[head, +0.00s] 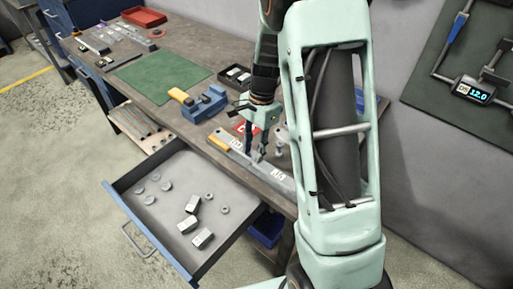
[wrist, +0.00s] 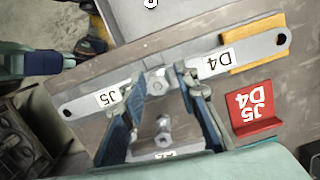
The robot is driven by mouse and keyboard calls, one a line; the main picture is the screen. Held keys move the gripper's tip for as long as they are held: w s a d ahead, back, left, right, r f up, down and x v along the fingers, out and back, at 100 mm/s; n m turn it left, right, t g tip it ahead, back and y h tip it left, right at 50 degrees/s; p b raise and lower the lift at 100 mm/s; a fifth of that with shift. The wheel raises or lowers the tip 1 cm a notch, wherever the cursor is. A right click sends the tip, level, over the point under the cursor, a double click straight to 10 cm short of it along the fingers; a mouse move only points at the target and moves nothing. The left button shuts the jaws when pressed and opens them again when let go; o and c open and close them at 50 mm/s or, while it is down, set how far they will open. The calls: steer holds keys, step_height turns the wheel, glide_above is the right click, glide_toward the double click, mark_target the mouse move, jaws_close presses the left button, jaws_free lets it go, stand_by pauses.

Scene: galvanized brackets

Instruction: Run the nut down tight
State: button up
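A long galvanized bar (wrist: 95,100) labelled J5 and D4 lies along the bench edge, with a yellow block (wrist: 252,50) by its D4 end. Where the labelled lengths meet, a nut (wrist: 157,87) sits on the bar in the wrist view. My gripper (wrist: 160,76) has its two blue-grey fingers either side of this nut, with a gap showing on each side. Another bolt with a hex nut (wrist: 163,138) shows nearer the palm, between the fingers. In the head view my gripper (head: 257,155) is low over the bar; the nut is too small to tell there.
A red J5 D4 sign (wrist: 252,108) stands close beside the bar. A blue vise (head: 205,104) and a green mat (head: 160,75) are farther left. The open drawer (head: 165,235) below holds several loose metal parts. A display (head: 474,91) on the wall board reads 12.0.

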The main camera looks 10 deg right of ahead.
steer(key=shift+d, duration=0.2)
stand_by(0.3)
steer(key=shift+n, duration=0.5)
steer(key=n, duration=0.4)
steer(key=shift+d+g+h, duration=0.1)
steer(key=shift+g+h, duration=0.2)
steer(key=n+h, duration=0.1)
steer(key=n, duration=1.2)
steer(key=shift+h, duration=0.4)
steer(key=n, duration=0.6)
steer(key=shift+h+p, duration=0.35)
steer(key=shift+h, duration=0.05)
steer(key=shift+c, duration=0.3)
